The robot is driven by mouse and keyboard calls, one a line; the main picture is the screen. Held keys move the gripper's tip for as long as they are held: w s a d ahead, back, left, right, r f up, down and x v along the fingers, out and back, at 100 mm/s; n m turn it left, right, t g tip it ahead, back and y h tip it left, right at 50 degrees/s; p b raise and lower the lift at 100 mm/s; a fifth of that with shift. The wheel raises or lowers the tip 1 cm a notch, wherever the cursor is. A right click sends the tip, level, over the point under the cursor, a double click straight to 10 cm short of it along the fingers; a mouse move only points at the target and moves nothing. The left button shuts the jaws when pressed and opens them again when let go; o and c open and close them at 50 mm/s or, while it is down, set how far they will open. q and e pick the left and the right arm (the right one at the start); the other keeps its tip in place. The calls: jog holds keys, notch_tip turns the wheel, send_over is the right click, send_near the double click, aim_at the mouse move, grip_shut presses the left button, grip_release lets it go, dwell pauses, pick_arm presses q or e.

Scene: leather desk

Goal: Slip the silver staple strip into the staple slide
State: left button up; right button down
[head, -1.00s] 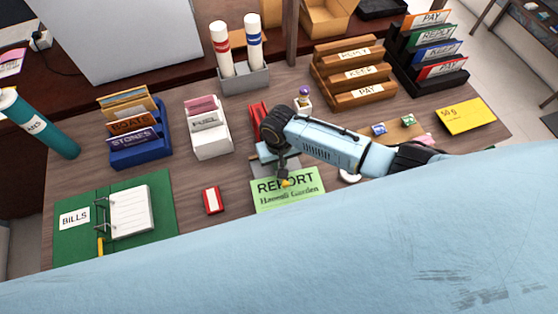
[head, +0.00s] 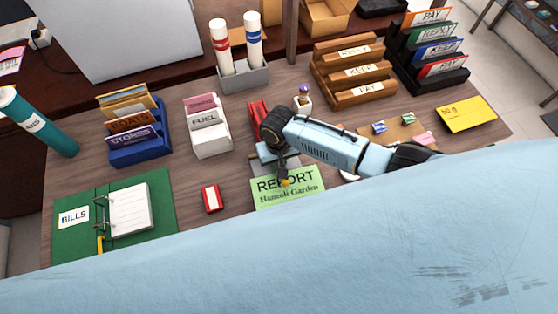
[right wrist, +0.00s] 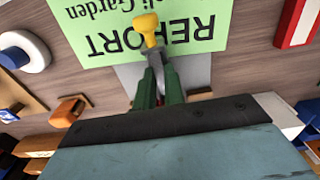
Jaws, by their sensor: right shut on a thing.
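My right gripper (head: 282,170) is over the upper edge of the green REPORT sheet (head: 312,187). In the right wrist view its green fingers (right wrist: 159,82) are shut on a narrow silver piece (right wrist: 156,62) with a yellow end (right wrist: 147,27). I take this to be the silver staple strip, but its shape is mostly hidden by the fingers. The yellow end lies over the REPORT sheet. A red upright part (head: 257,109), possibly of the stapler, stands just behind the gripper. The staple slide cannot be made out clearly; the arm covers that area. My left gripper is not in view.
A grey plate (right wrist: 196,72) lies beside the fingers. A small red and white box (head: 212,199) lies left of the sheet. A green BILLS binder (head: 73,240), a white FUEL holder (head: 212,143) and wooden trays (head: 345,95) stand around.

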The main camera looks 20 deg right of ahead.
jog(key=c, duration=1.4)
grip_release()
jog(key=shift+r+p, duration=1.55)
jog(key=shift+p, duration=0.2)
jog(key=shift+r+p, duration=1.1)
jog(key=shift+r, duration=0.3)
